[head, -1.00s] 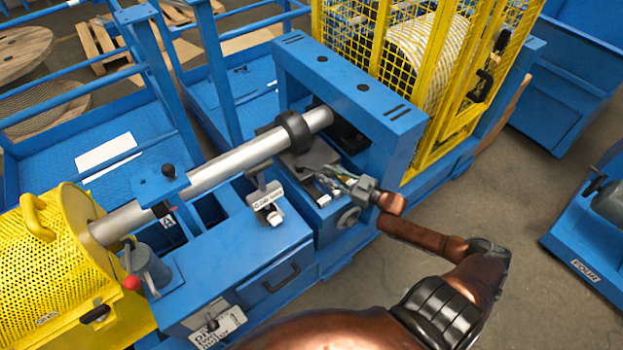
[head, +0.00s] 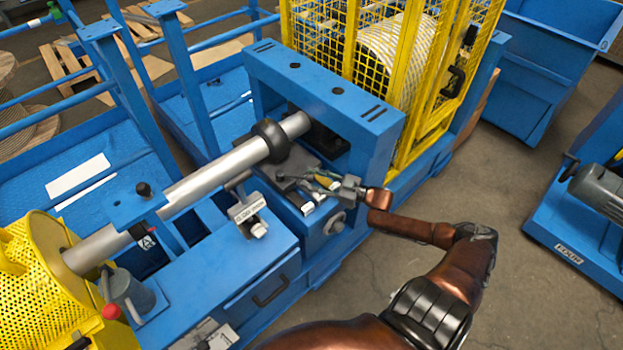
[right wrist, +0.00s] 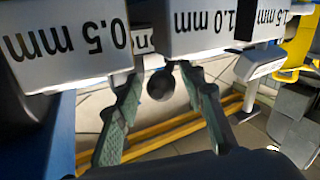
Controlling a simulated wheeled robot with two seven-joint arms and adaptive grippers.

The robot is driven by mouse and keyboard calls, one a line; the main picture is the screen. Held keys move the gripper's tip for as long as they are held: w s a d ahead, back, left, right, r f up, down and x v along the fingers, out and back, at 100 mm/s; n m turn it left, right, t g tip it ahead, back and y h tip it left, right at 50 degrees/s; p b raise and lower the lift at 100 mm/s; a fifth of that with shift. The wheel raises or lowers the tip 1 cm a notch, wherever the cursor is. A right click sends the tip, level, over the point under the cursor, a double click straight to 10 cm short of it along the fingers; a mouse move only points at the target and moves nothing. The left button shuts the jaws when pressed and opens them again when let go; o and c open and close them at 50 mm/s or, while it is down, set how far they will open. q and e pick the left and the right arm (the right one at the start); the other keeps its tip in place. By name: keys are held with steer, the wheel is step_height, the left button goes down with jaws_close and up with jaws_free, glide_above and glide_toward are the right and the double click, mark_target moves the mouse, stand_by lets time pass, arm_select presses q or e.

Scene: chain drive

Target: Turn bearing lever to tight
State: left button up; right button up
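My right gripper (head: 318,182) is at the front of the blue bearing stand (head: 262,68), beside the grey block below the shaft. In the right wrist view its two greenish fingers (right wrist: 160,112) are apart, one on each side of a dark round knob (right wrist: 160,85). I cannot tell whether they touch it, or whether this knob belongs to the bearing lever. The lever's shank and any tight mark cannot be made out. The silver shaft (head: 215,172) runs through a black collar (head: 270,140) at the stand. My left gripper is not in view.
White blocks marked 0.5 mm (right wrist: 70,40) and 1.0 mm (right wrist: 205,25) hang close over the fingers in the right wrist view. A yellow mesh cage (head: 405,95) stands behind the stand.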

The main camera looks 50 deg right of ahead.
steer(key=shift+o, duration=0.3)
steer(key=shift+a, duration=0.15)
steer(key=v, duration=1.2)
